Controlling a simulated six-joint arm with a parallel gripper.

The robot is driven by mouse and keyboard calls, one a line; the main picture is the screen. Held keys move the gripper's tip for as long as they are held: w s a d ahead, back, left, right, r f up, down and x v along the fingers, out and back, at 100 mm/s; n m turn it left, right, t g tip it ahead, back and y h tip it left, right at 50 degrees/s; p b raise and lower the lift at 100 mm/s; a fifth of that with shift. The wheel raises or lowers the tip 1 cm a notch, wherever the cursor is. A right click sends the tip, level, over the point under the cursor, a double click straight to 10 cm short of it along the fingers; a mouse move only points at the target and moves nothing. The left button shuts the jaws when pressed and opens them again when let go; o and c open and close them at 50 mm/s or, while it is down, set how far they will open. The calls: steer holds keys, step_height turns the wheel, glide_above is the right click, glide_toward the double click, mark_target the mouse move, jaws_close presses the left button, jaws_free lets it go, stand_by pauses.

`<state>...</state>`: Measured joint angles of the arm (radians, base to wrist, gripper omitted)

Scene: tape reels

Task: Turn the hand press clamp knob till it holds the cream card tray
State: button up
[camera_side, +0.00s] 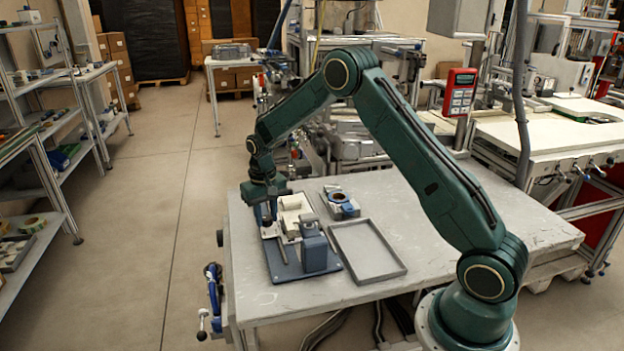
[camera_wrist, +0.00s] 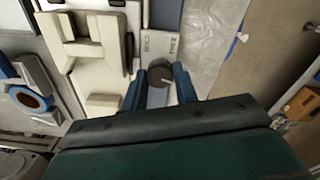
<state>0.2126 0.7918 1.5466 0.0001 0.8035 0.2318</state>
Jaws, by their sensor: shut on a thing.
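The hand press (camera_side: 314,250) stands on a blue-grey base plate at the left part of the table. The cream card tray (camera_side: 293,208) sits in the press, and it fills the upper left of the wrist view (camera_wrist: 101,55). The dark round clamp knob (camera_wrist: 161,75) is beside the cream tray, between my two blue fingers. My gripper (camera_wrist: 160,88) is shut on the knob; in the side view it (camera_side: 268,212) points down at the tray's left side. Whether the clamp touches the tray is hidden.
An empty grey tray (camera_side: 398,269) lies right of the press. The table (camera_side: 480,215) is clear to the right. Shelves (camera_side: 40,170) stand at the left, apart from the table.

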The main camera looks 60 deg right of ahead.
mark_target(266, 217)
steer(key=m, duration=0.4)
stand_by(0.4)
steer(key=o, duration=1)
steer(key=shift+r, duration=0.15)
step_height(266, 217, up, 14)
steer(key=shift+f, duration=0.2)
steer(key=shift+r, duration=0.1)
stand_by(0.3)
